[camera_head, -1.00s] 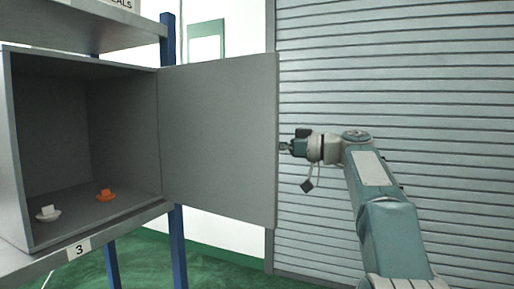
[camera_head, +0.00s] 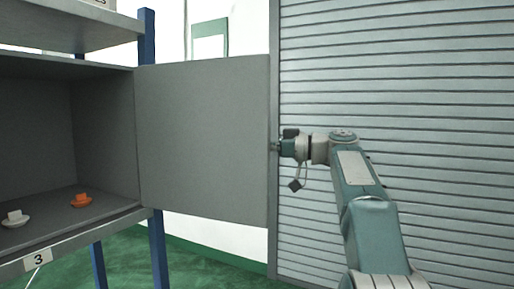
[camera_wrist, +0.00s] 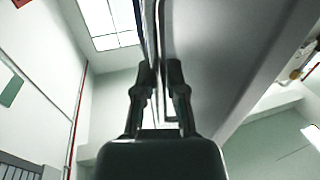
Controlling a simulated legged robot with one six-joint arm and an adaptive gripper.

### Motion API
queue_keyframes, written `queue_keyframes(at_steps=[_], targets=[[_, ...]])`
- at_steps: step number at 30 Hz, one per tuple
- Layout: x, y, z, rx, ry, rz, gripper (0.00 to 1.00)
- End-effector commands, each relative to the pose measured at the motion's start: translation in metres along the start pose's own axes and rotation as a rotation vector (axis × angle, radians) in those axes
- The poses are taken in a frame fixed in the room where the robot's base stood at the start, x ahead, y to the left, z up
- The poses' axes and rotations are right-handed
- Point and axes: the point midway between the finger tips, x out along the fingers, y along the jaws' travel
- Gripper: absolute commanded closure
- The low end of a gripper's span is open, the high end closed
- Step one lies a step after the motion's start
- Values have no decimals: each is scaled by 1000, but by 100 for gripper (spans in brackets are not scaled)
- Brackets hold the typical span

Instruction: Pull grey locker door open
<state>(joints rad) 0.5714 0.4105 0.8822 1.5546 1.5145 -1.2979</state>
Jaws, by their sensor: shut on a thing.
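The grey locker (camera_head: 105,120) stands at the left of the head view with its front open. Its flat grey door (camera_head: 205,140) is swung far out to the right, hinged beside the blue post. My gripper (camera_head: 276,147) is at the door's free edge, about mid-height, and the door partly hides its fingertips. In the wrist view my gripper's fingers (camera_wrist: 159,75) are closed around the thin bar handle (camera_wrist: 157,45) along the door (camera_wrist: 215,55).
An orange piece (camera_head: 81,200) and a white piece (camera_head: 15,218) lie on the locker floor. A label "3" (camera_head: 38,260) is on the shelf edge. A blue post (camera_head: 156,250) stands under the hinge side. A ribbed grey shutter (camera_head: 430,100) fills the right side behind my arm.

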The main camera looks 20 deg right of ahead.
Motion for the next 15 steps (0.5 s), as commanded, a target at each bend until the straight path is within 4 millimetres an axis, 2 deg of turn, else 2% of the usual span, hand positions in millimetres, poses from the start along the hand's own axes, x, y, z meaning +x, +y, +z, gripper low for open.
queue_keyframes(at_steps=[4,5,6,7,15], targets=[[0,0,0,1,0,-1,100],[0,1,0,1,0,-1,76],[0,1,0,1,0,-1,58],[0,1,0,1,0,-1,49],[0,0,0,0,0,-1,49]])
